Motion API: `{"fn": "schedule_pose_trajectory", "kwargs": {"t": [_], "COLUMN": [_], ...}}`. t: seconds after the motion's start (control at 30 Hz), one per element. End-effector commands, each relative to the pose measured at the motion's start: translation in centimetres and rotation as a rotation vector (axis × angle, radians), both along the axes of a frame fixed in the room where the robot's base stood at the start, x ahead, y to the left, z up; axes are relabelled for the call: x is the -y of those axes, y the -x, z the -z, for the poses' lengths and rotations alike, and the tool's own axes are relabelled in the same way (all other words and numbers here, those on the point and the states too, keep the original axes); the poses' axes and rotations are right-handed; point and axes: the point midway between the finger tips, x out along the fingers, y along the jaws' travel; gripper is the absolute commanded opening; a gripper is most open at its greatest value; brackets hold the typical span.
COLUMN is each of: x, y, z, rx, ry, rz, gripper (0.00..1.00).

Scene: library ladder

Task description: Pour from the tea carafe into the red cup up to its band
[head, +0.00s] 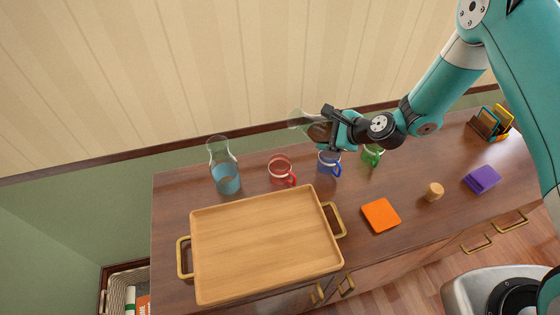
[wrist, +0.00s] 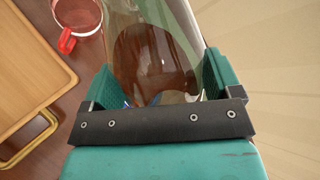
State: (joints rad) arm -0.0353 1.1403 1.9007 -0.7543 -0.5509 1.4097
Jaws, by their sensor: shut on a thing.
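My gripper (head: 334,132) is shut on the tea carafe (head: 316,131), a clear glass vessel with dark brown liquid. The carafe is held above the counter, tilted with its mouth toward the left. In the wrist view the carafe (wrist: 150,55) fills the space between the teal fingers (wrist: 155,80). The red cup (head: 281,169) stands on the counter to the lower left of the carafe, its handle toward the lower right. It also shows at the top left of the wrist view (wrist: 78,17). I cannot make out any tea in the red cup.
A blue cup (head: 328,164) and a green cup (head: 372,155) stand right of the red cup. A carafe of blue liquid (head: 227,180) stands left of it. A wooden tray (head: 265,245) lies in front. An orange square (head: 381,215) lies on the right.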

Motion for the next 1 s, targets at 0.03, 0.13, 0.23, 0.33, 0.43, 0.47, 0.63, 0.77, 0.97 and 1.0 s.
{"fn": "schedule_pose_trajectory", "kwargs": {"t": [0.03,0.13,0.23,0.33,0.43,0.47,0.63,0.77,0.97,1.0], "x": [-0.03,0.1,0.12,0.14,0.19,0.16,0.18,0.2,0.27,0.29], "y": [-0.09,-0.11,-0.13,-0.13,-0.16,-0.16,-0.18,-0.18,-0.19,-0.19], "z": [-0.21,-0.18,-0.29,-0.34,-0.38,-0.41,-0.5,-0.59,-0.68,-0.71], "rx": [0.006,0.009,0.012,0.015,0.018,0.018,0.024,0.028,0.034,0.036], "ry": [0.003,0.014,0.024,0.035,0.046,0.049,0.067,0.081,0.103,0.107], "rz": [0.0,0.001,0.0,0.001,0.001,0.001,0.001,0.001,0.0,0.001], "gripper": [0.28,0.28,0.28,0.28,0.28,0.28,0.28,0.28,0.28,0.28]}}
